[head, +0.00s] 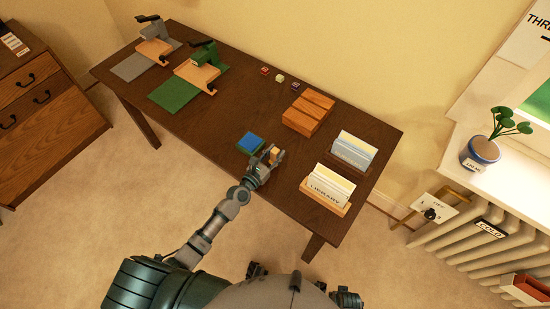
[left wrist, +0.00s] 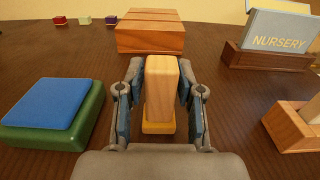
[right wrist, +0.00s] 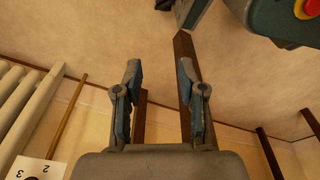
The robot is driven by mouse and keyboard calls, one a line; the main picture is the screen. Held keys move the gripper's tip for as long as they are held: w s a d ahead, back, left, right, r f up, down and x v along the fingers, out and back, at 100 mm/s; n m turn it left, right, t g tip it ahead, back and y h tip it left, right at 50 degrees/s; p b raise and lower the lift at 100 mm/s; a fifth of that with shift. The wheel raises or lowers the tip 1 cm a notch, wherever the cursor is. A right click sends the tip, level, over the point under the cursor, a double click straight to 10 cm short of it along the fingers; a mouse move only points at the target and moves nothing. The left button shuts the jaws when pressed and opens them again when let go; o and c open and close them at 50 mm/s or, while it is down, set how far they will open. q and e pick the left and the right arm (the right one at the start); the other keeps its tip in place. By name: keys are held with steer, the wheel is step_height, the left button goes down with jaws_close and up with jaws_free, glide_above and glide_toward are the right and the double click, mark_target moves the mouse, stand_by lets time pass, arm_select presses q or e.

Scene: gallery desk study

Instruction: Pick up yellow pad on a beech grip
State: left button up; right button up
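The beech grip (left wrist: 161,85) is an upright pale wooden block with a yellow pad (left wrist: 158,126) under its foot. It stands on the dark desk, and in the head view the grip (head: 274,152) is small and partly covered by my gripper. My left gripper (head: 268,160) is open, with one finger on each side of the grip; its fingers also show in the left wrist view (left wrist: 160,90). I cannot tell whether either finger touches the wood. My right gripper (right wrist: 160,85) is open and empty, away from the desktop.
A blue-topped green ink pad (left wrist: 45,105) lies just left of the grip. A wooden box (head: 308,112) stands behind it. Card holders marked NURSERY (left wrist: 275,40) and LIBRARY (head: 325,190) stand to the right. Small coloured blocks (head: 280,78) and two hand presses (head: 203,68) are farther back.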

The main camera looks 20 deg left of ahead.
arm_select(q)
jaws_close()
steer(key=shift+r, duration=0.15)
